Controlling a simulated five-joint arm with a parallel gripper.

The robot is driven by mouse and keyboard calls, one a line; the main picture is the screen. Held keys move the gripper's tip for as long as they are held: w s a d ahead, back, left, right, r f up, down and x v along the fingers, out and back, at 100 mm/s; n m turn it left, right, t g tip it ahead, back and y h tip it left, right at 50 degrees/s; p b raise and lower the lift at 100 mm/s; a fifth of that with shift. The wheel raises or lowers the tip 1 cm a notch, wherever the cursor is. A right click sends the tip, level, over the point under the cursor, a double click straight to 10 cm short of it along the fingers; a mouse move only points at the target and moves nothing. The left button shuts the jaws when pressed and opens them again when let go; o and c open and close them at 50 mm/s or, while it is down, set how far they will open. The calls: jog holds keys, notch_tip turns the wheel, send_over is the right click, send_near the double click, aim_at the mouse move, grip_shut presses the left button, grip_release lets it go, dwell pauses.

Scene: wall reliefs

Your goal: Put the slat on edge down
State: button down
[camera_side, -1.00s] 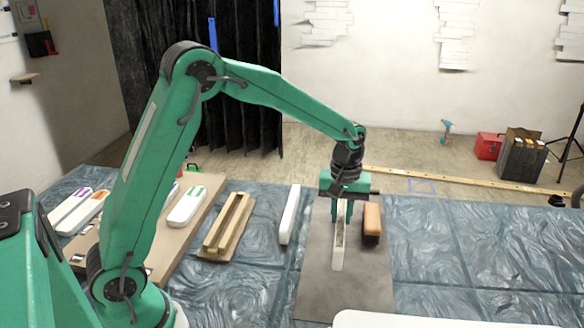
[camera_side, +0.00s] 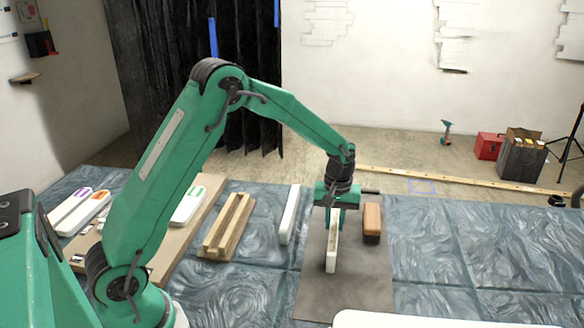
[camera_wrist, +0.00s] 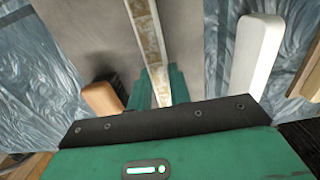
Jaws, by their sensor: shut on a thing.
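The slat (camera_side: 331,256) is a narrow white bar with a tan, speckled upper edge, standing on edge over the grey mat (camera_side: 345,295). My gripper (camera_side: 336,222) is shut on it from above, toward its far end. In the wrist view the slat (camera_wrist: 147,40) runs away from between my fingers (camera_wrist: 152,90), its speckled edge facing the camera. I cannot tell whether its lower edge touches the mat.
A brown block (camera_side: 372,222) stands close right of my gripper. A white bar (camera_side: 290,214) lies to the left, then a grooved wooden holder (camera_side: 226,228). A board with white, colour-labelled pieces (camera_side: 188,207) lies further left. The mat's near part is clear.

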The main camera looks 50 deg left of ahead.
aim_at(334, 224)
jog(key=shift+f, duration=0.35)
jog(key=shift+f, duration=0.15)
jog(key=c, duration=1.3)
grip_release()
notch_tip(334, 224, up, 12)
jog(key=shift+r, duration=0.2)
